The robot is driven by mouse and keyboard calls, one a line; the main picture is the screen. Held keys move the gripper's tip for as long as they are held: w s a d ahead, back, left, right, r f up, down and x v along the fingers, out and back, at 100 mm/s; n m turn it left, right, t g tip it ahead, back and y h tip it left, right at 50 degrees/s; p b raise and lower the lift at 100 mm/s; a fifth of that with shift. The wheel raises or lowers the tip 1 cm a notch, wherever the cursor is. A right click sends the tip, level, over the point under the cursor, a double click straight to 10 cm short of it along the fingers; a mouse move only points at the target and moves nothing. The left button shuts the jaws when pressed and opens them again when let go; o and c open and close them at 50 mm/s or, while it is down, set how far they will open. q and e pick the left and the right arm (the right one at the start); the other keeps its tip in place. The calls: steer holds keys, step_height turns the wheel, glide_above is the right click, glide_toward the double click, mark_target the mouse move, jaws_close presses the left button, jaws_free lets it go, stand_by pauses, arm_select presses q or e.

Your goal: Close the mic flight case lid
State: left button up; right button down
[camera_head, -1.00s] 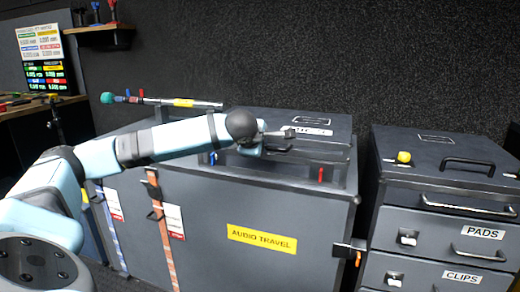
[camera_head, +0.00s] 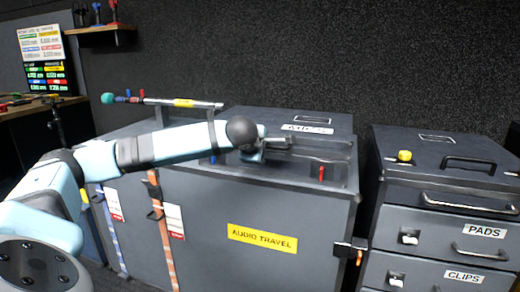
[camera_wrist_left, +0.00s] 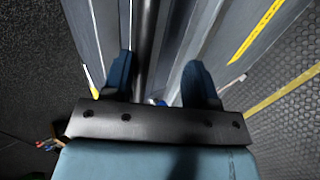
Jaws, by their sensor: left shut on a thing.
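The mic flight case is the large grey case (camera_head: 220,205) with a yellow AUDIO TRAVEL label, in the middle of the head view. Its dark lid (camera_head: 345,122), with a white label, lies low at the back of the top; its exact angle is hard to tell. My left gripper (camera_head: 288,141) is over the top of the case, just in front of the white label. In the left wrist view its two blue fingers (camera_wrist_left: 160,80) are on either side of a dark bar (camera_wrist_left: 146,40), apparently the lid's handle. My right gripper is out of view.
A grey drawer case (camera_head: 440,170) labelled PADS and CLIPS stands close on the right, with a yellow knob on top. A desk is at the far left.

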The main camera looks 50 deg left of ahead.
arm_select(q)
steer(key=shift+s+d+f, duration=0.1)
steer(key=shift+f, duration=0.2)
steer(key=p+v, duration=0.3)
steer(key=v, duration=1.1)
steer(key=shift+a+r+p, duration=0.2)
steer(key=shift+r+p, duration=0.1)
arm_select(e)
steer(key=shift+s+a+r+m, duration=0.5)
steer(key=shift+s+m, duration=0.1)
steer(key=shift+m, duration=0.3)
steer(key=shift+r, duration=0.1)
